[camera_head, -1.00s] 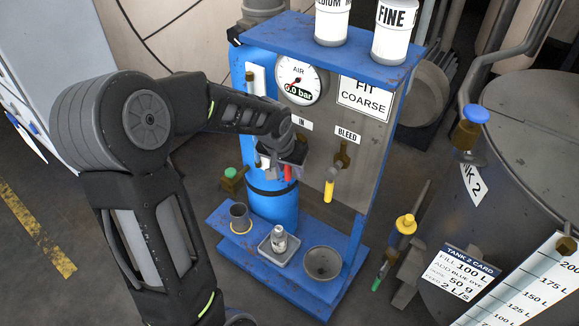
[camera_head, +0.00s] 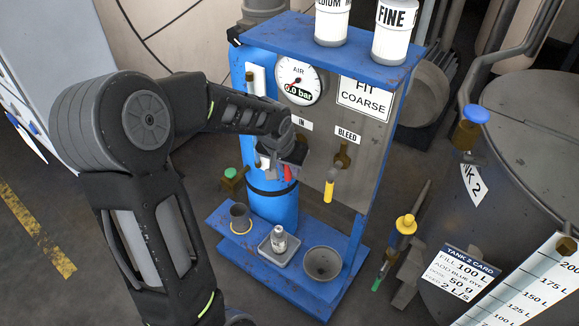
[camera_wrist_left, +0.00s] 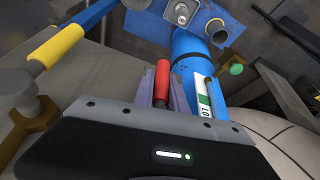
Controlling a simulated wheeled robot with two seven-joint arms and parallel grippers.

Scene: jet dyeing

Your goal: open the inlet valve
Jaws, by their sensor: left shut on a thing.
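The inlet valve's red handle (camera_head: 288,173) is below the "IN" label on the grey panel (camera_head: 318,150). My left gripper (camera_head: 280,163) is at the handle and hides the valve body. In the left wrist view the red handle (camera_wrist_left: 163,80) stands between the fingers of my left gripper (camera_wrist_left: 162,95), which is shut on it. The air gauge (camera_head: 300,80) above reads 0.0 bar. My right gripper is not in view.
The yellow-handled bleed valve (camera_head: 329,188) hangs just right of the inlet. A blue cylinder (camera_head: 273,205) stands behind my gripper. The blue lower shelf (camera_head: 247,256) holds a cup, a small bottle and a bowl. Tank 2 (camera_head: 525,150) stands at the right.

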